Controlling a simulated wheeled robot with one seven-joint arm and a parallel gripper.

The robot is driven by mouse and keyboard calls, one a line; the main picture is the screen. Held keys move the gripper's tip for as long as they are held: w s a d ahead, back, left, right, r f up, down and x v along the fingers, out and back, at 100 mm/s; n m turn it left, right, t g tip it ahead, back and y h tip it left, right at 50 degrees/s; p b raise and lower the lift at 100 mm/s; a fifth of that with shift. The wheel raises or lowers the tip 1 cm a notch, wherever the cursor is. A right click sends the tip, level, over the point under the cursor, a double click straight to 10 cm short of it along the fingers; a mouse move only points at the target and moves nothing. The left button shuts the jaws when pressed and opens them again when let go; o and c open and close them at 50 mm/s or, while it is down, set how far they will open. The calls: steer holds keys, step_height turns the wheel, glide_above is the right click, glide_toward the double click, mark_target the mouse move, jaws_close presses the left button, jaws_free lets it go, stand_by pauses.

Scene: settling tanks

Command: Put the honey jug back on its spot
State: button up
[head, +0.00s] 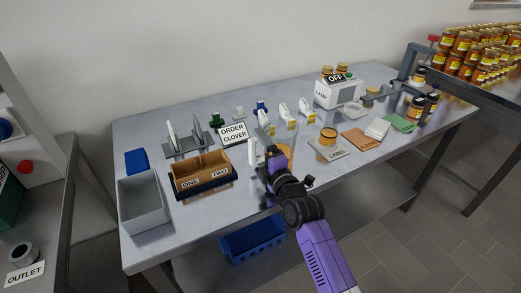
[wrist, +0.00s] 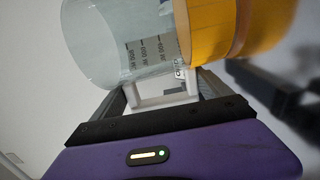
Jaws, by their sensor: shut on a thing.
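The honey jug is a clear measuring jug with dark scale marks and amber honey in it; it shows large in the wrist view (wrist: 118,40) and partly behind my gripper in the head view (head: 287,150). It lies sideways in the wrist picture but looks about upright in the head view. My gripper (wrist: 165,95) is shut on its white handle (wrist: 162,99), over the front middle of the bench. The fingertips are partly hidden in the head view. I cannot make out the jug's marked spot, nor whether its base touches the bench.
The grey bench (head: 310,180) has free room at front right. Left stand a wooden two-compartment box (head: 203,188), a grey bin (head: 143,202) and a rack (head: 190,147). An order sign (head: 233,132) and white bottles (head: 284,110) stand behind.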

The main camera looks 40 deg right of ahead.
steer(key=o, duration=1.8)
steer(key=shift+o, duration=0.4)
steer(key=shift+r, duration=0.15)
steer(key=b+v, duration=0.1)
steer(key=v, duration=1.1)
